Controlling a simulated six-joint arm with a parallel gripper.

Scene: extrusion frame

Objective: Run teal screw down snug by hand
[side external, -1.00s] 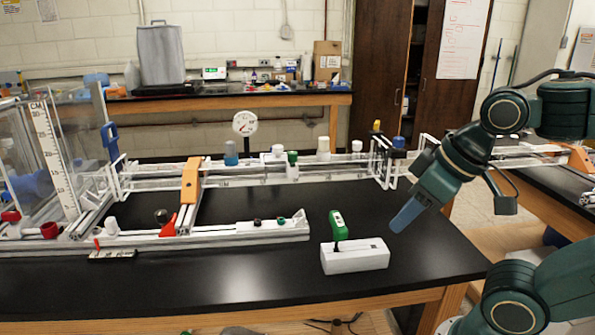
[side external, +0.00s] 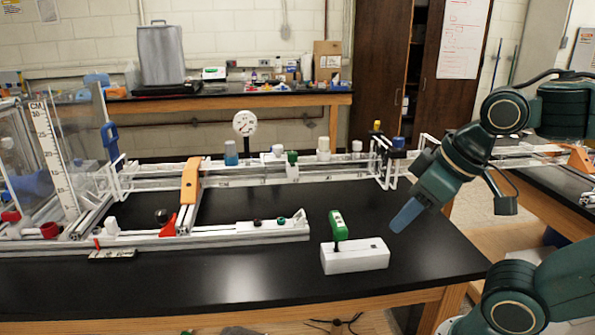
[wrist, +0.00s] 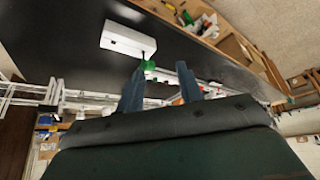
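The teal screw (side external: 281,220) is small and sits on the near white rail (side external: 220,236), close to its right end. A dark screw (side external: 257,222) sits a little to its left. How far the teal screw is seated is too small to tell. My gripper (side external: 393,228) is in the air at the right, well away from the screw, with its blue fingers pointing down and left. In the wrist view my gripper (wrist: 160,70) has its two fingers apart, with nothing held between them. The teal screw cannot be made out in the wrist view.
A green-handled tool (side external: 337,224) stands upright in a white block (side external: 355,258), between my gripper and the rail; the block also shows in the wrist view (wrist: 125,40). An orange bracket (side external: 190,181) crosses the frame.

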